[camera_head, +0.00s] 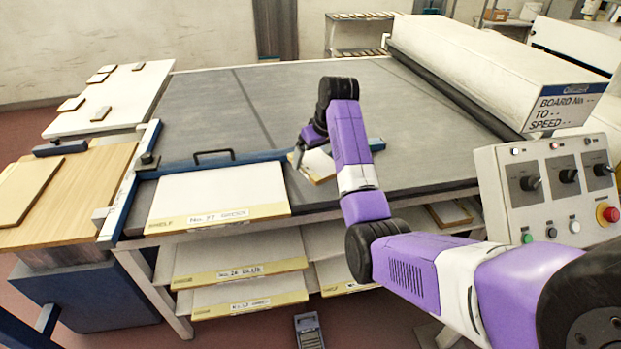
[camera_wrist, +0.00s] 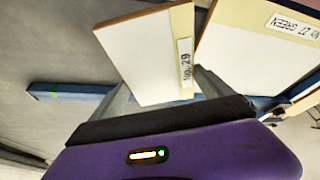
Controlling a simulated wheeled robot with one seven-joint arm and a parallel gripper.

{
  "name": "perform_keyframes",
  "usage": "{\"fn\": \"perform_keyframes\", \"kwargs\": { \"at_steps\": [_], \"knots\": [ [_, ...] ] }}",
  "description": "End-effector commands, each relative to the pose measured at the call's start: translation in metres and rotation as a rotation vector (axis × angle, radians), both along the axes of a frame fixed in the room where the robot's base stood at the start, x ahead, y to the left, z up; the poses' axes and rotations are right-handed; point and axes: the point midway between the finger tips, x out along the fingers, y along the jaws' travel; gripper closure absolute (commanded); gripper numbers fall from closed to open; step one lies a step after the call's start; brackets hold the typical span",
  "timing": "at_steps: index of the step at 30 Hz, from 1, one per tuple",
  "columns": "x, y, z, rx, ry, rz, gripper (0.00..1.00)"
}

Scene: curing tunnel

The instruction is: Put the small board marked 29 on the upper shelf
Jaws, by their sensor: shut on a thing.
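The small board marked 29 (camera_wrist: 145,50) is white with a tan edge and a "No. 29" label, and sits between my gripper's fingers in the wrist view. In the head view the same board (camera_head: 321,164) is over the grey table, partly hidden by my arm. I cannot tell whether it touches the table. My gripper (camera_head: 299,158) is shut on it; its fingers also show in the wrist view (camera_wrist: 165,92). A rack with an upper shelf (camera_head: 362,15) and a lower one stands at the back wall. Tiers under the table also hold boards; which shelf is meant is unclear.
A larger board marked 27 GREEN (camera_head: 222,190) lies at the table's front left, close to the held board. A blue rail with a black handle (camera_head: 214,156) runs behind it. A white roller machine (camera_head: 490,65) and control panel (camera_head: 550,190) stand right. The grey table's back (camera_head: 270,95) is clear.

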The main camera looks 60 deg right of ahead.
Motion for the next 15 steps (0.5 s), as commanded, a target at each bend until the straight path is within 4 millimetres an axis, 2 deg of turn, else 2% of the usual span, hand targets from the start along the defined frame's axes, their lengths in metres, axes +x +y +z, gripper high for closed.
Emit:
{"fn": "perform_keyframes", "kwargs": {
  "at_steps": [4, 11, 15],
  "knots": [
    [0.0, 0.0, -0.029, 0.002, 0.001, -0.001, 0.6],
    [0.0, 0.0, -0.049, 0.0, 0.0, -0.001, 0.6],
    [-0.001, 0.0, -0.068, 0.003, 0.002, -0.001, 0.6]
  ]
}}
